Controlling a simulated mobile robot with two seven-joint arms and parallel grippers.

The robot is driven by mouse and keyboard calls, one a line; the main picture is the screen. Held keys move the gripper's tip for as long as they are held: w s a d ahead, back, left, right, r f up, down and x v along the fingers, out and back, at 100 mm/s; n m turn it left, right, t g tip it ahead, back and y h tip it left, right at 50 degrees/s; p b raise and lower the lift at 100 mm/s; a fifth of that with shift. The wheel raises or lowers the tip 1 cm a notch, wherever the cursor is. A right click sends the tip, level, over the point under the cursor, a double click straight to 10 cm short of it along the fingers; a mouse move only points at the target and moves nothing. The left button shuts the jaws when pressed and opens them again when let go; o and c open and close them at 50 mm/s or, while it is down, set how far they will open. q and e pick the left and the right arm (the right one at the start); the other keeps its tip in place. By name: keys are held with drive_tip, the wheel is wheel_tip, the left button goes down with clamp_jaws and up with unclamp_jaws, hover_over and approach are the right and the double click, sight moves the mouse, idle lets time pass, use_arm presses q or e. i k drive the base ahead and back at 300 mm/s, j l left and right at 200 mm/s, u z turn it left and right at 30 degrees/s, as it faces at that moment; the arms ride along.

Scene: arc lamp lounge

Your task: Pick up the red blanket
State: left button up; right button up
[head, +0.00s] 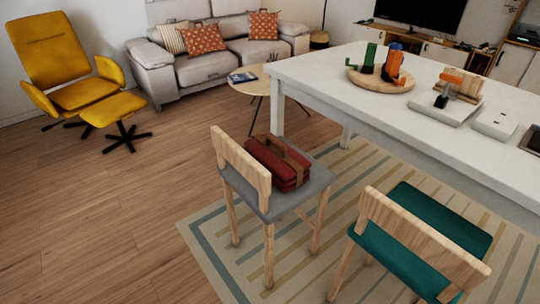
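The red blanket (274,159) is a folded dark red bundle with a brown strap or handle around it. It lies on the grey seat of a wooden chair (241,168) near the middle of the head view. The chair's wooden backrest stands in front and to the left of the blanket and hides a little of it. Neither of my grippers shows in the head view.
A second chair with a teal seat (403,259) stands at lower right. A white table (303,79) with several objects fills the right. A yellow armchair (60,70) and grey sofa (207,69) are at the back. The wooden floor at left is clear.

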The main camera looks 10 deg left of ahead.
sight(289, 169)
drive_tip(key=i+j, duration=0.1)
drive_tip(key=j, duration=0.2)
drive_tip(key=i+j+z, duration=0.1)
drive_tip(key=i+j, duration=0.15)
drive_tip(key=j, duration=0.3)
drive_tip(key=i+j+z, duration=0.1)
drive_tip(key=i+j, duration=0.15)
drive_tip(key=j, duration=0.15)
drive_tip(key=i+j+z, duration=0.1)
drive_tip(key=i+j, duration=0.15)
drive_tip(key=j, duration=0.15)
